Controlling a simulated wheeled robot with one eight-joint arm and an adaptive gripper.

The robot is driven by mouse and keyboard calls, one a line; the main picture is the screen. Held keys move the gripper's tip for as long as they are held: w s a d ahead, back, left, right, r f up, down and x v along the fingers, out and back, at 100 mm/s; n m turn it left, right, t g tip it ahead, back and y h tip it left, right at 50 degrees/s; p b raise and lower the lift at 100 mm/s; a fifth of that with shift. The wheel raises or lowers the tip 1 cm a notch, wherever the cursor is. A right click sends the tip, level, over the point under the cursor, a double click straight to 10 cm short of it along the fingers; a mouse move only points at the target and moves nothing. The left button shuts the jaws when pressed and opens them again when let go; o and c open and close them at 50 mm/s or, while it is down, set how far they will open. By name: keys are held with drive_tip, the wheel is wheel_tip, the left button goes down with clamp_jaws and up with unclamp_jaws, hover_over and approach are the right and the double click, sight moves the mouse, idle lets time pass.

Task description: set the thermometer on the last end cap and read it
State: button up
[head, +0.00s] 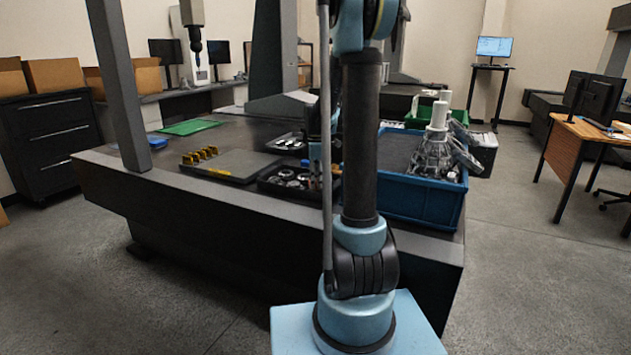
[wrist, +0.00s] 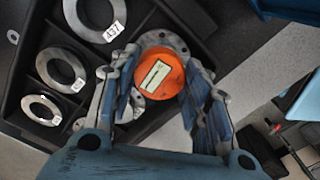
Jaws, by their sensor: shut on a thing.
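An orange round thermometer (wrist: 172,84) with a pale rectangular face is between the fingers of my gripper (wrist: 160,72) in the wrist view. My gripper is shut on it. A grey metal end cap (wrist: 170,38) with bolt holes around its rim shows directly below the thermometer; I cannot tell whether they touch. The end cap lies at the right side of a black compartment tray (wrist: 87,18). In the head view my arm hides most of the gripper and the thermometer; the tray (head: 268,189) shows beside the arm.
A blue crate (head: 405,205) with metal castings stands right of my arm. A dark plate (head: 235,163) with yellow blocks (head: 198,155) and a green mat (head: 190,127) lie to the left on the table.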

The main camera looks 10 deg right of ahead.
sight(316, 180)
drive_tip(key=o, duration=1.2)
drive_tip(key=shift+r, duration=0.1)
wheel_tip(316, 180, up, 11)
drive_tip(key=s+r+m, duration=0.1)
drive_tip(key=s+m, duration=0.3)
drive_tip(key=s, duration=0.6)
drive_tip(key=s+f+m+t, duration=0.1)
drive_tip(key=s+f+m, duration=0.5)
drive_tip(key=s, duration=0.6)
drive_tip(key=s+f+m+t, duration=0.1)
drive_tip(key=s+f+m, duration=0.5)
drive_tip(key=s, duration=0.6)
wheel_tip(316, 180, down, 2)
drive_tip(key=shift+s+f, duration=0.1)
drive_tip(key=shift+s, duration=0.3)
